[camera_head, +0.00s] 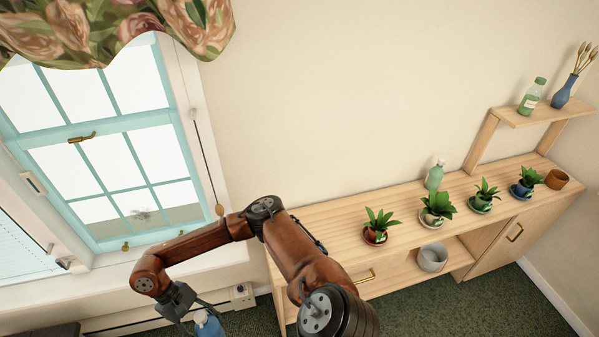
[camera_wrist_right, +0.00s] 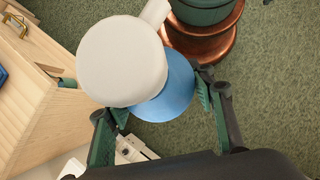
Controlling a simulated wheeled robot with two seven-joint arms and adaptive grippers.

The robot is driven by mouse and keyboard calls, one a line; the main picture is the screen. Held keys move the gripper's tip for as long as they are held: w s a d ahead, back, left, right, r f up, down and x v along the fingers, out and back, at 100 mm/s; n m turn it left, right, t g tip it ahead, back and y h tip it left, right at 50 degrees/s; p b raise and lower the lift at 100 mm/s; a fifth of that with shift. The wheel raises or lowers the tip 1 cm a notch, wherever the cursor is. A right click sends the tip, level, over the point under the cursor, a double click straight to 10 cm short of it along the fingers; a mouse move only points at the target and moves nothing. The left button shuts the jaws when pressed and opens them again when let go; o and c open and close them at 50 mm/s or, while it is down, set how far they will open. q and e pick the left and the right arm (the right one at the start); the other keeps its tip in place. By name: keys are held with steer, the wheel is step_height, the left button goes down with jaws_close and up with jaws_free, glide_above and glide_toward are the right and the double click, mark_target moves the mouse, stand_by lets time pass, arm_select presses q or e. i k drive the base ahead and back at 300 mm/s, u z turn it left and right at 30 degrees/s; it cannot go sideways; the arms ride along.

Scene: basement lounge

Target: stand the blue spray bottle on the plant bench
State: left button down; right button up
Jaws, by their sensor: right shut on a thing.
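The blue spray bottle (camera_head: 209,326) is at the bottom edge of the head view, partly cut off. In the right wrist view its blue body (camera_wrist_right: 172,92) shows below a round white top (camera_wrist_right: 122,62). My right gripper (camera_wrist_right: 160,102) is shut on the bottle, with green finger pads on both sides; in the head view the gripper (camera_head: 192,312) hangs below the window sill. The pale wooden plant bench (camera_head: 328,213) runs along the wall to the right of the bottle. My left gripper is not in view.
Several potted plants (camera_head: 376,236) stand along the bench front, with a pale green bottle (camera_head: 435,175) behind them. A grey pot (camera_head: 432,257) sits on the lower shelf. A copper-coloured stand (camera_wrist_right: 223,55) is near the bottle in the wrist view.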

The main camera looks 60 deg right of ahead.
mark_target(331, 218)
steer(key=z, duration=1.6)
